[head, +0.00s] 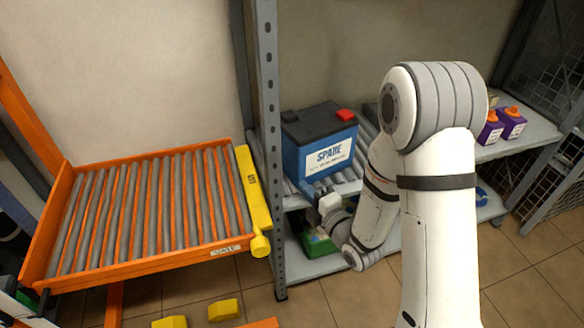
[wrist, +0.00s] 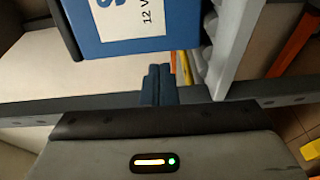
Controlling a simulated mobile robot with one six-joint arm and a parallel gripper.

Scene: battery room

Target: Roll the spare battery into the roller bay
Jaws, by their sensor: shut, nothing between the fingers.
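The spare battery (head: 322,148) is a blue box with a dark top, a red terminal cap and a "SPARE" label. It stands upright on grey shelf rollers (head: 368,143), right of a grey upright post. Its blue face also fills the top of the wrist view (wrist: 125,45). The roller bay (head: 150,205) is an orange-framed bed of grey rollers at left, with none on it. A yellow bar (head: 252,200) runs along its right edge. My gripper (head: 312,189) is shut and empty at the battery's lower front; its fingers (wrist: 159,70) end close to the battery's lower edge. I cannot tell if they touch.
The grey post (head: 268,130) stands between bay and shelf at the front. Purple bottles (head: 503,124) with orange caps stand on the shelf's right part. A green item (head: 318,242) lies on the lower shelf. Yellow blocks (head: 223,310) are low in front of the bay.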

